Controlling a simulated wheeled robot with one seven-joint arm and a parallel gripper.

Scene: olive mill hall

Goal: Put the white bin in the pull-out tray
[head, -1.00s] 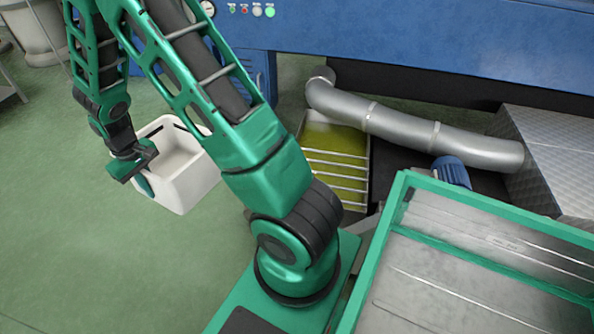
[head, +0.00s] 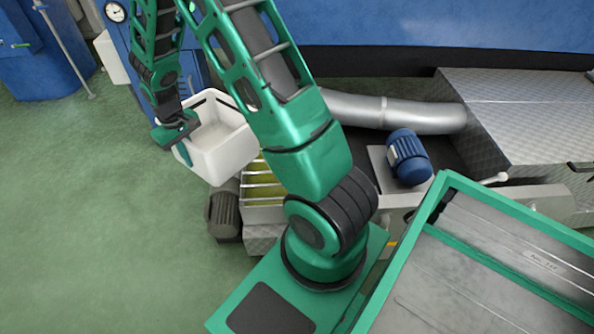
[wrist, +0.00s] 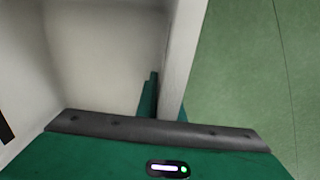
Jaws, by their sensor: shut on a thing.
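My gripper (head: 182,148) is shut on the near left wall of the white bin (head: 228,152). The bin is open-topped, looks empty and hangs roughly upright. In the wrist view, the bin's inside (wrist: 105,55) fills the left half, with its wall between the fingers of my gripper (wrist: 160,95). A green-framed grey metal tray (head: 440,268) with raised ribs lies at the lower right, apart from the bin; it looks empty where visible. It seems part of my own base; I cannot tell surely that it is the pull-out tray.
A slatted container with yellow-green contents (head: 262,188) is partly hidden behind the bin and my arm. Green floor (head: 90,220) is clear at left.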

